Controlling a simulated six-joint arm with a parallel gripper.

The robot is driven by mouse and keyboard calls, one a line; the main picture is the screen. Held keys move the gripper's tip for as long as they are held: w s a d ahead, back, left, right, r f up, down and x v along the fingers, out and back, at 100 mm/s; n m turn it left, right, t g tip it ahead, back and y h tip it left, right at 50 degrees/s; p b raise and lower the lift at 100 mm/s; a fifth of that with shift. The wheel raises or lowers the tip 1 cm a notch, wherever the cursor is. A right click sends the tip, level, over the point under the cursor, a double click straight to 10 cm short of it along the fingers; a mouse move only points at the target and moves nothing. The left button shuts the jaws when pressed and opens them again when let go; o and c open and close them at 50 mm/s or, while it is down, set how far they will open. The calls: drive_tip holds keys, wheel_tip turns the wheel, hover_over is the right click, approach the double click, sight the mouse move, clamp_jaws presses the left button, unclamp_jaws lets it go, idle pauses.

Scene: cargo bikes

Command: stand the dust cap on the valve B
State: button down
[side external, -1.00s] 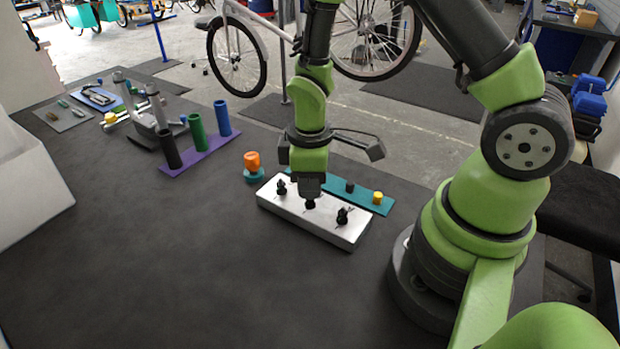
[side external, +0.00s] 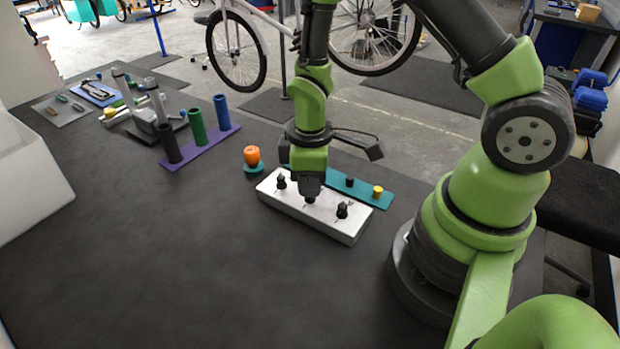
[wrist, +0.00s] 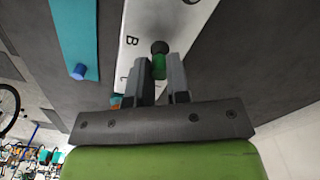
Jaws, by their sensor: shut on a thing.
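The white block (side external: 325,219) holds three black valves in a row. The left valve (side external: 281,182) and right valve (side external: 343,210) are clear of my gripper. The middle valve (side external: 310,201) is right under my gripper (side external: 308,193), which hides most of it. In the wrist view the letter B is printed on the white block (wrist: 137,25) beside the dark valve top (wrist: 160,47). My gripper (wrist: 161,85) is shut on a green dust cap (wrist: 159,67), which lines up with that valve. I cannot tell whether they touch.
An orange object (side external: 252,156) stands left of the block. Coloured tubes (side external: 197,127) stand on a purple strip further left. The front of the dark bench is clear.

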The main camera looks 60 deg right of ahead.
drive_tip(key=c, duration=1)
unclamp_jaws()
wheel_tip(320, 180, up, 19)
drive_tip(key=s+a+m+t, duration=0.1)
drive_tip(key=s+m+t, duration=0.2)
drive_tip(key=m, duration=0.1)
drive_tip(key=s+r+m+t, duration=0.1)
drive_tip(key=s+r+m, duration=0.1)
drive_tip(key=s+a+r+m+t+y, duration=0.1)
drive_tip(key=s+r+m, duration=0.1)
drive_tip(key=s, duration=0.1)
drive_tip(key=s+r+m+t+y, duration=0.1)
drive_tip(key=s+r+m+t, duration=0.1)
drive_tip(key=r, duration=0.1)
drive_tip(key=shift+s+a, duration=0.35)
